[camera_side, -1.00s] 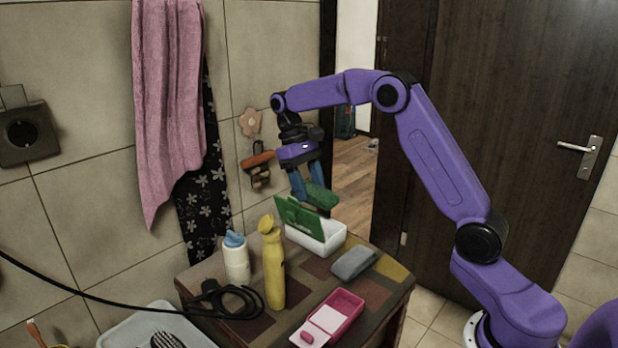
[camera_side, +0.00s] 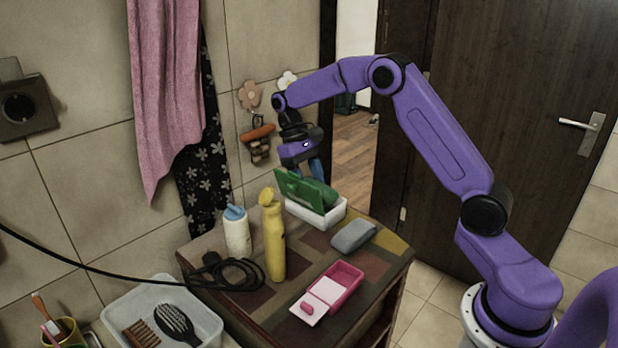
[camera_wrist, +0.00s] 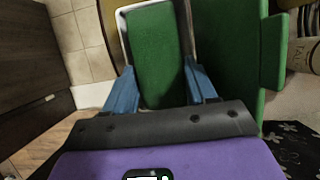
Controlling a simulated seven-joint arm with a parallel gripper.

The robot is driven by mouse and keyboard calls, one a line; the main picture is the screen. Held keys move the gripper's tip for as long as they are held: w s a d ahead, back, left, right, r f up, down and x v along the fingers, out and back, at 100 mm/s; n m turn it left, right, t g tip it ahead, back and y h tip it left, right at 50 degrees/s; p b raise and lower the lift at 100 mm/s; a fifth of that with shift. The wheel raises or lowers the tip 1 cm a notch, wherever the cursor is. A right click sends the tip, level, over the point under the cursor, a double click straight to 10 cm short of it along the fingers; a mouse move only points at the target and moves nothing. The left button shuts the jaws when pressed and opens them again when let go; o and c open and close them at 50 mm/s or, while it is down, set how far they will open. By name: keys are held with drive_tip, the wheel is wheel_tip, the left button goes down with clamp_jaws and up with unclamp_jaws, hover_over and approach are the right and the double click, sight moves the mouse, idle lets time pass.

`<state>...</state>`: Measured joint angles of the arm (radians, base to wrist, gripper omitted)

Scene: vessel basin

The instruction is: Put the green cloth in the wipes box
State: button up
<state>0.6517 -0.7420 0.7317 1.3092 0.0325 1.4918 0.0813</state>
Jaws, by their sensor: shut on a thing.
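The wipes box (camera_side: 318,216) is white and stands at the back of the patterned cabinet top. Its green lid (camera_side: 299,190) stands open on the left side. In the wrist view the box's white rim (camera_wrist: 121,35) surrounds the green cloth (camera_wrist: 157,55), and the lid (camera_wrist: 237,50) is at the right. My gripper (camera_wrist: 160,72) is shut on the cloth, with a blue finger at each side of it. The cloth is low at or within the box opening; its underside is hidden. In the side view the lid partly hides the fingertips.
A grey block (camera_side: 353,236) and an open pink box (camera_side: 335,289) are in front. A yellow bottle (camera_side: 274,245), a white bottle with a blue cap (camera_side: 236,232) and a coiled black cable (camera_side: 232,273) are at left. A grey basin (camera_side: 200,312) stands lower left.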

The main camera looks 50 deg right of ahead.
idle(0.3)
drive_tip(key=o, duration=1.1)
drive_tip(key=v, duration=1.2)
